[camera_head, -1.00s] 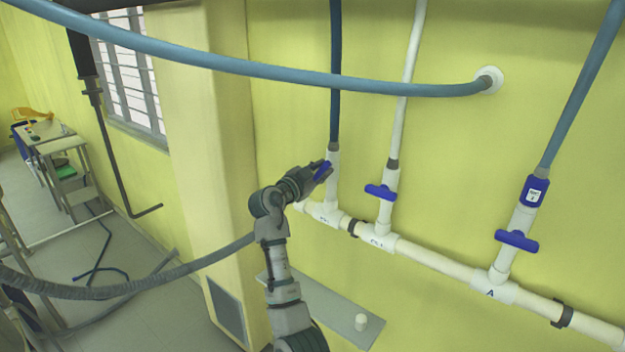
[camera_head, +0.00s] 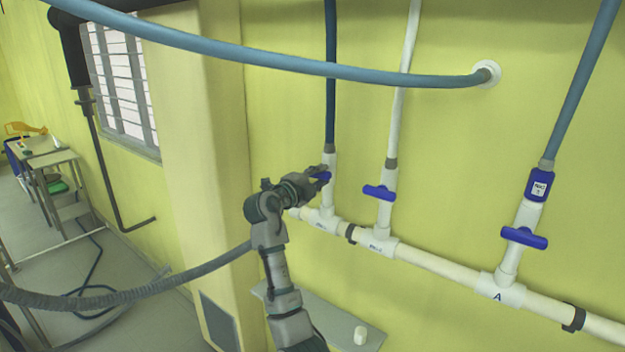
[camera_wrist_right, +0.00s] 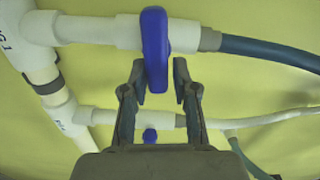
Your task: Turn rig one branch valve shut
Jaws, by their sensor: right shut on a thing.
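The rig one branch valve has a blue handle (camera_head: 325,177) on a white pipe at the left of the row, above a tee (camera_head: 322,220). My right gripper (camera_head: 320,174) is at this handle and partly hides it in the head view. In the right wrist view the blue handle (camera_wrist_right: 155,50) stands crosswise to its white branch pipe (camera_wrist_right: 100,31). The fingers of my right gripper (camera_wrist_right: 159,85) are on either side of its near end, shut on it. My left gripper is not in view.
Other branches carry a middle blue valve handle (camera_head: 379,192) and a right one (camera_head: 524,238) on the same white manifold pipe (camera_head: 440,262). A blue hose (camera_head: 300,67) crosses in front, above my arm. A shelf (camera_head: 318,318) with a white cup-like object (camera_head: 360,335) is below.

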